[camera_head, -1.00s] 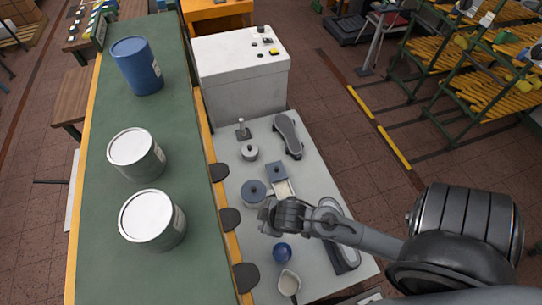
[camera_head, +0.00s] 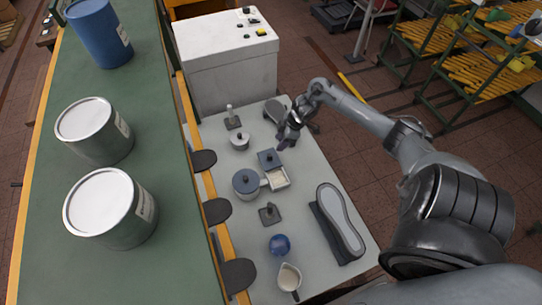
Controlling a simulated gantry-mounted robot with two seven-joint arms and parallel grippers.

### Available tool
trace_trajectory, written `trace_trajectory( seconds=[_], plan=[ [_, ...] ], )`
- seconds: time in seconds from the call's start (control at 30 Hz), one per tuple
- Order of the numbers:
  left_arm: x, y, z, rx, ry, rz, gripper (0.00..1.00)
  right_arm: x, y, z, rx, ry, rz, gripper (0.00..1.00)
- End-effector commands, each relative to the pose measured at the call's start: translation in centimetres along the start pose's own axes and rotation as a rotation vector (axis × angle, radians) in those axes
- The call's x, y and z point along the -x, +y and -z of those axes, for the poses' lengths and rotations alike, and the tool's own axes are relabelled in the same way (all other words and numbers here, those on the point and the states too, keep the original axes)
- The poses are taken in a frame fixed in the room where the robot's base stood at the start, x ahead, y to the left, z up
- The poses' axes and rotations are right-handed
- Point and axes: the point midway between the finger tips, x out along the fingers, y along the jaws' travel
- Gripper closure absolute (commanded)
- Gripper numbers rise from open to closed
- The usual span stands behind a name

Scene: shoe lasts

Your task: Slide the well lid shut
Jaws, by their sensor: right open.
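The well lid (camera_head: 266,160), a blue-grey square plate with a small dark knob, sits at the back end of a small pale well (camera_head: 279,178) on the grey table. The front part of the well is uncovered and shows a whitish inside. My right gripper (camera_head: 285,142) is open and empty, just behind and to the right of the lid, with its fingers pointing down. I cannot tell whether it touches the lid. My left gripper is not in view.
A round blue-grey lidded pot (camera_head: 247,184) stands just left of the well. A dark stand (camera_head: 269,213), blue ball (camera_head: 280,244) and pale jug (camera_head: 289,278) lie in front. A small lidded pot (camera_head: 240,141) is behind left.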

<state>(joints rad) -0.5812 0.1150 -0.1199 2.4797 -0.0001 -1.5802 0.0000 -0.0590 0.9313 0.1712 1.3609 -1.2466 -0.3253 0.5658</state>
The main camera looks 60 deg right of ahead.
Motion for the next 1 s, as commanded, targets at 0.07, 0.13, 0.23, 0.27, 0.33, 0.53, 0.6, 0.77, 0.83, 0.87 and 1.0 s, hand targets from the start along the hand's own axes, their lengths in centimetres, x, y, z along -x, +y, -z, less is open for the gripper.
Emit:
trace_trajectory(
  seconds=[0.07, 0.13, 0.23, 0.27, 0.33, 0.53, 0.6, 0.77, 0.83, 0.87, 1.0],
  plan=[
    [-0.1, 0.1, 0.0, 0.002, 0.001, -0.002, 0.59, -0.5, 0.1, -0.1, -0.006, 0.001, 0.006, 0.52],
    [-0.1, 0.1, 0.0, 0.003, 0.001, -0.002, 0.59, -1.2, 0.1, -0.1, -0.008, 0.003, 0.007, 0.52],
    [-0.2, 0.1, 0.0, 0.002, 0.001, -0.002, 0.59, -2.7, 0.0, -0.1, -0.007, 0.002, 0.008, 0.52],
    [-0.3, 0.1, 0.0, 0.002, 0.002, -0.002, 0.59, -3.2, 0.0, 0.0, -0.008, 0.003, 0.006, 0.52],
    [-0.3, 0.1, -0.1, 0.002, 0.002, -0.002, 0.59, -4.4, 0.0, -0.1, -0.007, 0.002, 0.008, 0.52],
    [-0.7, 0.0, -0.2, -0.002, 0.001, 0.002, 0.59, -7.6, 0.0, -0.1, -0.005, 0.001, 0.005, 0.52],
    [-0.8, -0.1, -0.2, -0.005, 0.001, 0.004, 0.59, -8.5, 0.0, -0.1, -0.004, 0.001, 0.006, 0.52],
    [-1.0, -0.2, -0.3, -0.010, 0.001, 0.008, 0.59, -9.8, 0.0, -0.1, -0.003, 0.000, 0.004, 0.52],
    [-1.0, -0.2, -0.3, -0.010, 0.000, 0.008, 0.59, -10.1, 0.0, -0.1, -0.003, 0.000, 0.004, 0.52],
    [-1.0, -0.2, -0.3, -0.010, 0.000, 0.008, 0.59, -10.2, 0.0, -0.1, -0.003, 0.000, 0.004, 0.52],
    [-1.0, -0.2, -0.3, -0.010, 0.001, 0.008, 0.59, -10.4, 0.0, -0.1, -0.002, -0.001, 0.004, 0.52]
  ],
)
